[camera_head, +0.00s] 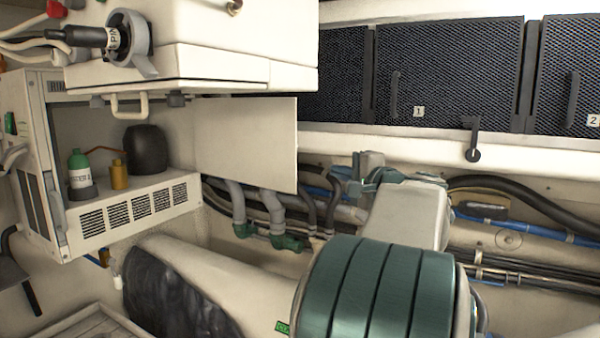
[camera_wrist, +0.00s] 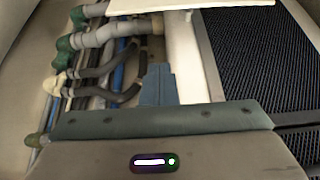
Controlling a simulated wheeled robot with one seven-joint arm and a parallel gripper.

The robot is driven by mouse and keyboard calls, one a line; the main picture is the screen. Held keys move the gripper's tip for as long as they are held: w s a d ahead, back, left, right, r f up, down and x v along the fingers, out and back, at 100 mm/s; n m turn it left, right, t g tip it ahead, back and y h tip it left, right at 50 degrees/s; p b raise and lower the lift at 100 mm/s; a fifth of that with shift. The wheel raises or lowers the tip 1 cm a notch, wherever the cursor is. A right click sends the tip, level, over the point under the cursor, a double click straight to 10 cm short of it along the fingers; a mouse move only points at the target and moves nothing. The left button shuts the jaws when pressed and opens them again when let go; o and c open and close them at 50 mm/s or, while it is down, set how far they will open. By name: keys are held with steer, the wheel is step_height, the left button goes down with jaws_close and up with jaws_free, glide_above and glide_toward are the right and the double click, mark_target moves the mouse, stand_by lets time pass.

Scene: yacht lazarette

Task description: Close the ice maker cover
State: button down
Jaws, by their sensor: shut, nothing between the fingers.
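The ice maker (camera_head: 120,212) is the white box at left in the head view, with a vented lower front. Its front is open and shows a green bottle, a small amber bottle and a dark round part inside. Its cover (camera_head: 246,142) is a flat cream panel standing open to the right of the opening. The cover's edge shows at the top of the wrist view (camera_wrist: 190,6). My gripper (camera_head: 366,165) is right of the cover and apart from it. In the wrist view its fingers (camera_wrist: 158,85) are shut and empty, pointing toward the panel edge.
A white overhanging unit (camera_head: 200,50) with a handle is above the ice maker. Grey hoses with green fittings (camera_head: 285,242) run below the cover. Mesh lockers (camera_head: 450,70) and a dark latch handle (camera_head: 473,145) line the right wall.

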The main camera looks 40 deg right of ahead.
steer(key=w+a+p, duration=0.3)
steer(key=w+p, duration=0.2)
steer(key=w, duration=0.3)
steer(key=shift+w+a, duration=0.15)
steer(key=shift+w, duration=0.2)
